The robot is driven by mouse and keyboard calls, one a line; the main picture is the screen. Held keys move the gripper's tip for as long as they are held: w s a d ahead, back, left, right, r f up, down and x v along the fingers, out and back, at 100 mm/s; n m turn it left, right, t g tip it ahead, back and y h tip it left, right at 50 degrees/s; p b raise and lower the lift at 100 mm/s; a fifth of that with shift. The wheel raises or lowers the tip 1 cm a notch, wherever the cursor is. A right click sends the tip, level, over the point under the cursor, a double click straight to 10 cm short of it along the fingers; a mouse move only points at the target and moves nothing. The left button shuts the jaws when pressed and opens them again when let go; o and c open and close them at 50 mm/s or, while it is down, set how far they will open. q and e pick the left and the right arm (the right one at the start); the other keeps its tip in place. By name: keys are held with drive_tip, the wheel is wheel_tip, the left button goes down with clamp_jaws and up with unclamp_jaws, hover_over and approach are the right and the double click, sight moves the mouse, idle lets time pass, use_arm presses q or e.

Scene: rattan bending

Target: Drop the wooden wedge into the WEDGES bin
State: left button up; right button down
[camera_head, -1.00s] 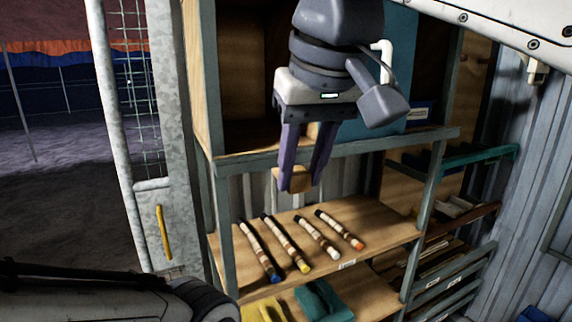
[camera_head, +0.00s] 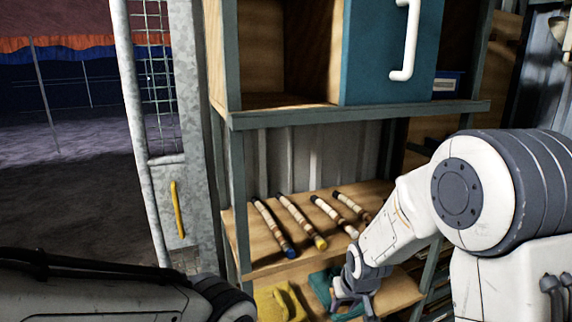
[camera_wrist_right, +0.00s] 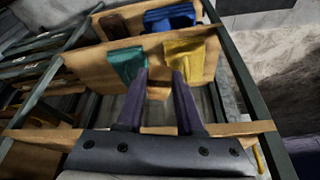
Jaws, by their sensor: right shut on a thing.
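My right gripper (camera_head: 356,306) points down at the bottom of the head view, in front of the lower shelf, by a green bin. In the right wrist view its two dark fingers (camera_wrist_right: 158,80) are held apart by a small wood-coloured block, the wooden wedge (camera_wrist_right: 158,93). The wedge cannot be made out in the head view. No WEDGES label is readable. My left gripper is out of view.
Several banded rods (camera_head: 296,218) lie on the middle shelf (camera_head: 262,252). A teal door with a white handle (camera_head: 402,50) is above. Metal posts (camera_head: 238,190) frame the rack.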

drive_tip(key=s+d+f+b, duration=0.1)
drive_tip(key=s+d+f, duration=0.1)
drive_tip(key=f, duration=0.3)
drive_tip(key=s+d+f+m, duration=0.1)
drive_tip(key=s+d+f, duration=0.1)
drive_tip(key=f, duration=0.3)
drive_tip(key=shift+s+d+b, duration=0.35)
drive_tip(key=shift+d, duration=0.05)
drive_tip(key=shift+f, duration=0.1)
